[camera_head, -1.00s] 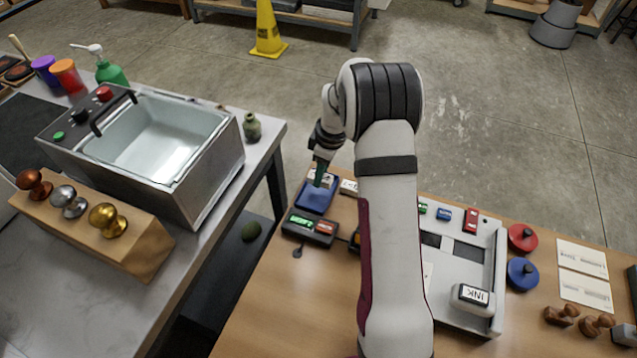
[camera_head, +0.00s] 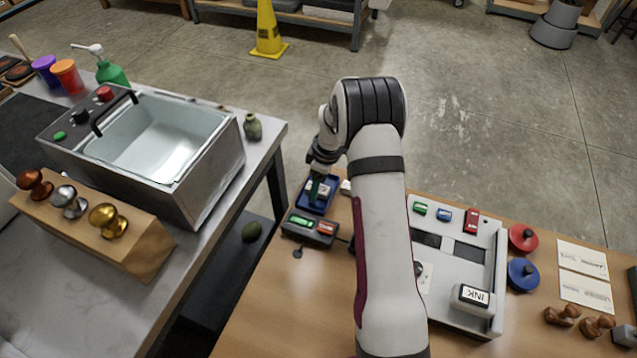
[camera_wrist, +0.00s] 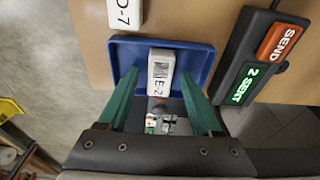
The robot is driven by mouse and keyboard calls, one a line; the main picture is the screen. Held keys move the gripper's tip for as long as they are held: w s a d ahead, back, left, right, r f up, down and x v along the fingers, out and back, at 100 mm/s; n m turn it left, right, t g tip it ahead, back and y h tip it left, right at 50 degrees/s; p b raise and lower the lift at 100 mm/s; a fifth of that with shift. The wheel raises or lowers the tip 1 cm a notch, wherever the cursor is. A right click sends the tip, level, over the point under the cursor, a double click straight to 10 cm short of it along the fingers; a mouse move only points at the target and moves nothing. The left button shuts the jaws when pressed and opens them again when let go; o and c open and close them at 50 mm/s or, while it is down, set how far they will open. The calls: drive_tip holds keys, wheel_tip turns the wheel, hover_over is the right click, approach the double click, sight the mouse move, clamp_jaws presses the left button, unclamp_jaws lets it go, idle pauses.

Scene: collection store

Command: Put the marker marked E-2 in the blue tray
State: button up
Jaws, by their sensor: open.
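The white marker marked E-2 (camera_wrist: 161,70) lies in the blue tray (camera_wrist: 203,58), on the tray floor as far as the wrist view shows. In the head view the marker (camera_head: 318,188) shows in the blue tray (camera_head: 304,203), partly behind the fingers. My gripper (camera_wrist: 159,80) is open, with one green finger on each side of the marker, and a gap shows at both sides. In the head view my gripper (camera_head: 318,183) is low over the tray.
A white marker ending in "-7" (camera_wrist: 125,12) lies just outside the tray. A dark box with green and orange SEND panels (camera_wrist: 258,60) stands close beside the tray. A grey rack (camera_head: 488,255) is right of my arm.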

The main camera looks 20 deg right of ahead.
sight(325, 190)
wheel_tip(325, 190, up, 12)
drive_tip(key=s+d, duration=0.1)
drive_tip(key=s+a+r+m, duration=0.4)
drive_tip(key=s+a+r, duration=0.3)
drive_tip(key=s, duration=0.1)
drive_tip(key=s+a+m, duration=0.3)
drive_tip(key=s, duration=0.5)
drive_tip(key=s+a+r+m+g, duration=0.1)
drive_tip(key=s+a+m, duration=0.2)
drive_tip(key=s, duration=0.5)
drive_tip(key=s+a+m, duration=0.3)
drive_tip(key=s+m, duration=0.1)
drive_tip(key=s, duration=0.4)
drive_tip(key=shift+s+a+r+m+y, duration=0.25)
drive_tip(key=shift+m+y, duration=0.05)
